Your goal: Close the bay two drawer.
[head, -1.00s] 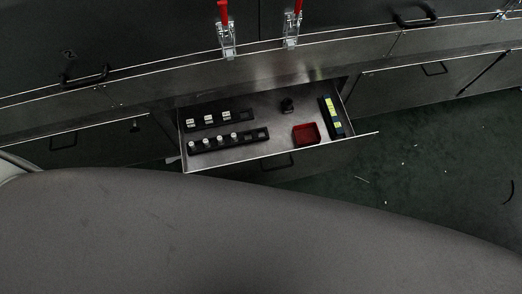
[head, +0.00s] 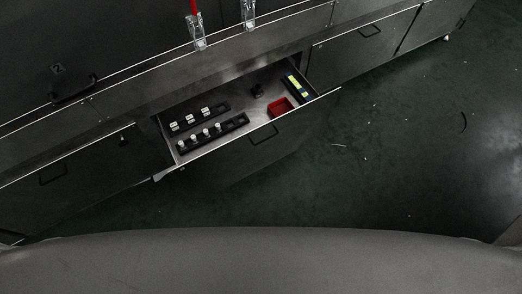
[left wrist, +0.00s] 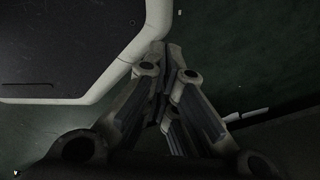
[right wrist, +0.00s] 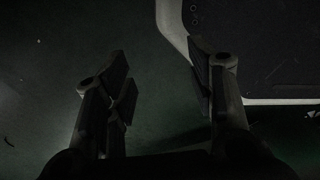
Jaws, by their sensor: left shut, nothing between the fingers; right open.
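The open drawer (head: 247,151) juts out from the dark cabinet front in the head view, with a black bar handle (head: 262,135) on its face. My left gripper (left wrist: 168,65) is shut and empty in the left wrist view, beside a white-edged dark base. My right gripper (right wrist: 165,75) is open and empty in the right wrist view, over the green floor. Neither gripper shows in the head view.
Closed cabinet panels flank the drawer, with a handle at left (head: 53,174) and one at right (head: 370,31). Green floor (head: 390,150) is free at right, with small scraps.

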